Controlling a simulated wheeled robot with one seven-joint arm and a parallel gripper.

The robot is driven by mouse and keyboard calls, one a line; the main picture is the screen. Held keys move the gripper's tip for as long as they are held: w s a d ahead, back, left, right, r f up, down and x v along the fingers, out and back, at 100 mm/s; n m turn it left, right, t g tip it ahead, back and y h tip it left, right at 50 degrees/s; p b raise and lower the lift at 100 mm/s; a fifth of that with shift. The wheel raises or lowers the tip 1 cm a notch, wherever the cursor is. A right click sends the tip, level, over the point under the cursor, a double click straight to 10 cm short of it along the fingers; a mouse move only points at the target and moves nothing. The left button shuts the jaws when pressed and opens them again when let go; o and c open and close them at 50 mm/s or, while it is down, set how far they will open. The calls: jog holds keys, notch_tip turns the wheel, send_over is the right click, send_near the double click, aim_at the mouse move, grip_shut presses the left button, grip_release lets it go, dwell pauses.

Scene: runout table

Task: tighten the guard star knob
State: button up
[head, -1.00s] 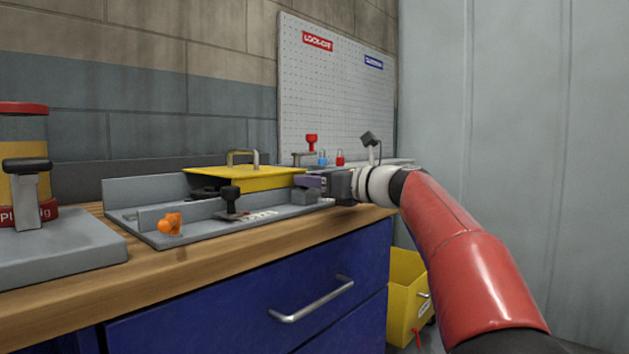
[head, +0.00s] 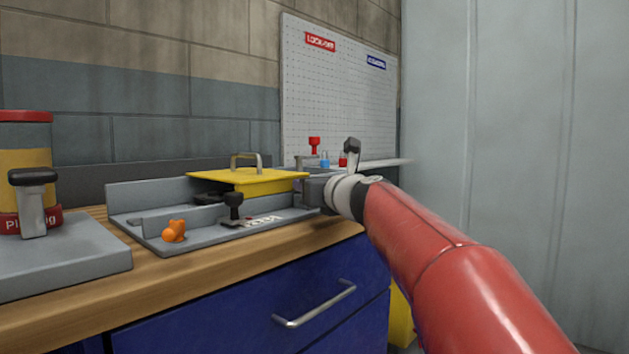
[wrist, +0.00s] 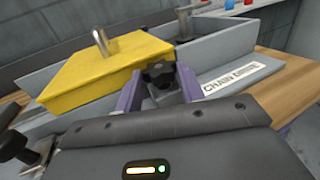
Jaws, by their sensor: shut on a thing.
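The black star knob (wrist: 158,75) shows in the wrist view at the near edge of the yellow guard (wrist: 90,78). My gripper (wrist: 158,84) has one purple finger on each side of the knob and is shut on it. In the head view the yellow guard (head: 245,181) lies over the grey tray-like fixture (head: 150,194), and my gripper (head: 308,190) is at its right end. The knob is hidden there behind my gripper and wrist.
An orange knob (head: 174,231) and a black-handled clamp (head: 234,206) stand on the fixture's near side. A white label (wrist: 229,78) lies right of my fingers. A red-topped cylinder (head: 24,165) stands at left. Blue drawers (head: 240,305) are below the bench.

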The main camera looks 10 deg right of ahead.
jog(key=shift+a+m+h+p, duration=0.15)
jog(key=shift+m+h+p, duration=0.15)
jog(key=shift+m+h, duration=0.35)
jog(key=o, duration=1)
jog(key=shift+c, duration=0.2)
jog(key=s, duration=0.2)
jog(key=s+d, duration=0.1)
jog(key=s, duration=0.4)
jog(key=shift+s+d+b, duration=0.15)
jog(key=shift+s+b, duration=0.2)
jog(key=shift+s, duration=0.05)
